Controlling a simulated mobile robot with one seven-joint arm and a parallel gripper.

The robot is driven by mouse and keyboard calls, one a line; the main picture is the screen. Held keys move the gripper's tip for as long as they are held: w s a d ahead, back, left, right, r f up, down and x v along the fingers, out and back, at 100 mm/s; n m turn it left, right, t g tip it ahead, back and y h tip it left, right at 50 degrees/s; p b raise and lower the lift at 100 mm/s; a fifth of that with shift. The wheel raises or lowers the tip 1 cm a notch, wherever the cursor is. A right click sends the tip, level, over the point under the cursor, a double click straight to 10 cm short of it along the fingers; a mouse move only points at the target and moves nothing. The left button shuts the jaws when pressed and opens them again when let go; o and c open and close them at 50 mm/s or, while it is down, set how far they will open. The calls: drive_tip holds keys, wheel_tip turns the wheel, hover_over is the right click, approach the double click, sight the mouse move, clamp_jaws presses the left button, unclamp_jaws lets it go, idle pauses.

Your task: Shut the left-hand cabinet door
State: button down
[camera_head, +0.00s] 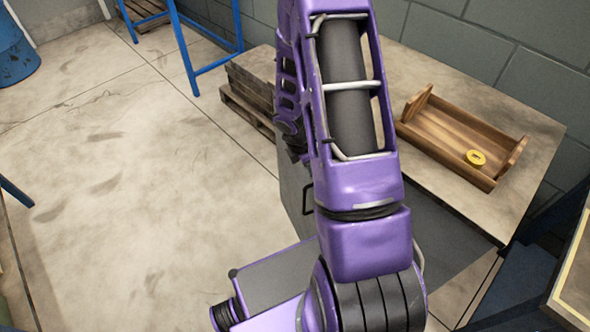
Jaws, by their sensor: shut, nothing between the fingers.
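The cabinet (450,228) is grey with a pale, worn worktop (410,75) and stands against the block wall. A grey door panel (294,190) with a black bar handle (307,196) shows just left of my arm, below the worktop's front edge. It seems to stand out from the cabinet front, but my arm hides much of it and I cannot tell how far it is open. My purple arm rises through the middle of the picture, in front of the cabinet. My gripper does not show clearly; the arm's far end is hidden or out of the picture.
Dark boards on a pallet (250,97) stand beyond the cabinet's left end. A blue metal frame (187,50) and a blue drum (14,50) stand farther back.

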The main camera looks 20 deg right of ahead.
drive_tip(key=w+d+n+t+p, duration=0.1)
drive_tip(key=d+n+p, duration=0.3)
drive_tip(key=d, duration=0.7)
drive_tip(key=shift+d, duration=0.3)
drive_tip(key=shift+w+d+r, duration=0.1)
drive_tip(key=shift+w, duration=0.05)
